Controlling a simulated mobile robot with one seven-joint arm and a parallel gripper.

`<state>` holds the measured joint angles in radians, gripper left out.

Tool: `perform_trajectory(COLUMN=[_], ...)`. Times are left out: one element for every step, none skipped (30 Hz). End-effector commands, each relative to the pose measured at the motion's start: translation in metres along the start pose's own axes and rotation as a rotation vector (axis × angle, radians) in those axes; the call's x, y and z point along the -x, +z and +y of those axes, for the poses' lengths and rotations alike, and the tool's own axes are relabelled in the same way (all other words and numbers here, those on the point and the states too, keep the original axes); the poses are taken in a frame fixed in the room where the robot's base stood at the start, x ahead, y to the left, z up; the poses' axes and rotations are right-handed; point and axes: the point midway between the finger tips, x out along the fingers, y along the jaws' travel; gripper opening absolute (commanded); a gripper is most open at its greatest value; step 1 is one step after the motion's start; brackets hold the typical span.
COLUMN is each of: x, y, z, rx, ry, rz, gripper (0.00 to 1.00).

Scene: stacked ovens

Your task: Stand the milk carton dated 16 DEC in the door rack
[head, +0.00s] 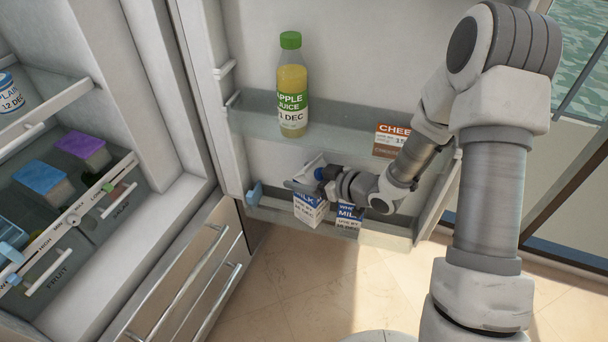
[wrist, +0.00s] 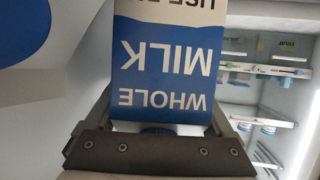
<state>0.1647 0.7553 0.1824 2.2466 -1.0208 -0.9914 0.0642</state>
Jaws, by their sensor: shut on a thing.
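A white and blue milk carton (head: 310,209) is at the lower door rack (head: 271,215), a little tilted. My gripper (head: 312,180) is shut on its top. In the wrist view this carton (wrist: 168,70) appears upside down between my fingers (wrist: 163,118), reading WHOLE MILK; its date is cut off there. Its date in the head view is too small to read surely. A second milk carton (head: 348,216) stands just right of it in the same rack, its date also hard to read. I cannot tell whether the held carton's base touches the rack floor.
An apple juice bottle (head: 292,92) and an orange-brown cheese box (head: 390,141) stand on the door shelf above. A blue clip-like piece (head: 254,194) is at the rack's left end. Fridge drawers (head: 75,200) lie left.

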Motion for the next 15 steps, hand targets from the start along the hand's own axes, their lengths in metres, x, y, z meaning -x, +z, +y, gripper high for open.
perform_trajectory(x=[-0.0012,-0.0014,-0.0015,-0.0014,-0.0012,-0.001,-0.001,-0.001,-0.001,-0.001,-0.001,-0.001,-0.001,-0.001,-0.0008], y=[0.0008,0.0015,0.0016,0.0011,0.0007,0.0025,0.0025,0.0025,0.0025,0.0024,0.0024,0.0024,0.0024,0.0024,0.0019], z=[0.0003,0.0003,0.0003,0.0003,0.0003,0.0,0.0,0.0,0.0,0.0,0.0,-0.0001,-0.0001,-0.0001,-0.0001], rx=[0.002,0.002,0.002,0.002,0.002,0.0,0.0,0.0,0.0,0.0,0.0,0.0,0.0,0.0,0.0], ry=[0.0,0.0,0.0,0.0,0.0,0.0,0.0,0.0,0.0,0.0,0.0,0.0,0.0,0.0,0.0], rz=[0.004,0.004,0.004,0.004,0.004,0.0,0.0,0.0,0.0,0.0,0.0,0.0,0.0,0.0,0.0], gripper=[0.0,0.0,0.0,0.0,0.0,0.89,0.95,1.0,1.0,1.0,1.0,1.0,1.0,1.0,1.0])
